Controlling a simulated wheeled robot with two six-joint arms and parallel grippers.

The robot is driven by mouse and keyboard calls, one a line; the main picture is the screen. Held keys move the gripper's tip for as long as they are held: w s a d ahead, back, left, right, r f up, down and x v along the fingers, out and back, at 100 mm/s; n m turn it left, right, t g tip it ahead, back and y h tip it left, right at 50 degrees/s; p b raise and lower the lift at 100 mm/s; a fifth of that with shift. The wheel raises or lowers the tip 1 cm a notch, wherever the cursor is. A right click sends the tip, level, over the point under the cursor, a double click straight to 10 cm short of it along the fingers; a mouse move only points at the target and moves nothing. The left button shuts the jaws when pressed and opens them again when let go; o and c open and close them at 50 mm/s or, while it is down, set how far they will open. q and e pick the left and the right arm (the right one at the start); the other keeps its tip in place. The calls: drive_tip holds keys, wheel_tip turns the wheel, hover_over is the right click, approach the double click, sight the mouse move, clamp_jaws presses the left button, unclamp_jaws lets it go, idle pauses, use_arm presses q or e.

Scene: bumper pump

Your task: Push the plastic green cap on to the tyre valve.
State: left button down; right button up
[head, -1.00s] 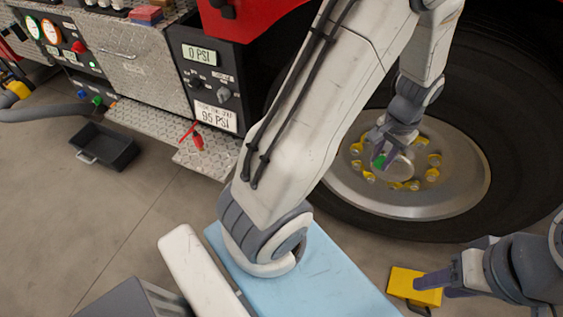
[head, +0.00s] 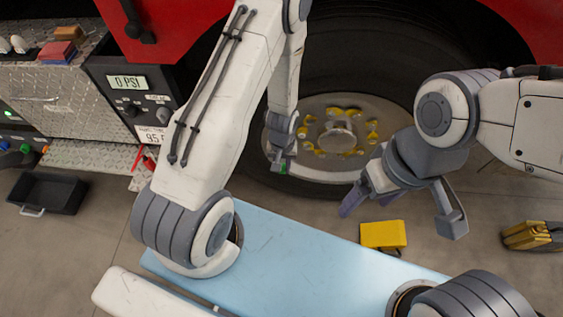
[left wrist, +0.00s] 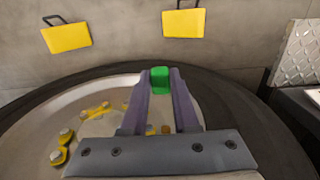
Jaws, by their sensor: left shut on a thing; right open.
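My left gripper (head: 281,164) is shut on the small green cap (head: 282,169), in front of the lower left edge of the wheel's metal rim (head: 355,172). In the left wrist view the green cap (left wrist: 160,80) sits between the two purple fingertips, with the rim and black tyre (left wrist: 225,88) behind it. I cannot make out the tyre valve in either view. In the head view my right gripper (head: 400,212) is open and empty, its fingers wide apart, right of the left gripper and in front of the tyre's lower part.
A yellow block (head: 383,235) lies on the floor below the right gripper; another yellow object (head: 532,236) lies further right. The black bin (head: 48,193) and pump panel (head: 130,100) are at left. My light blue base fills the lower middle.

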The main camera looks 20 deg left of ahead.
use_arm(q)
drive_tip(key=w+a+b, duration=0.1)
drive_tip(key=w, duration=0.5)
drive_tip(key=shift+a, duration=0.4)
drive_tip(key=shift+w+a, duration=0.1)
drive_tip(key=shift+w, duration=0.2)
idle(0.7)
idle(0.7)
drive_tip(key=shift+w+a, duration=0.1)
drive_tip(key=shift+w, duration=0.3)
idle(0.6)
drive_tip(key=c, duration=0.6)
unclamp_jaws()
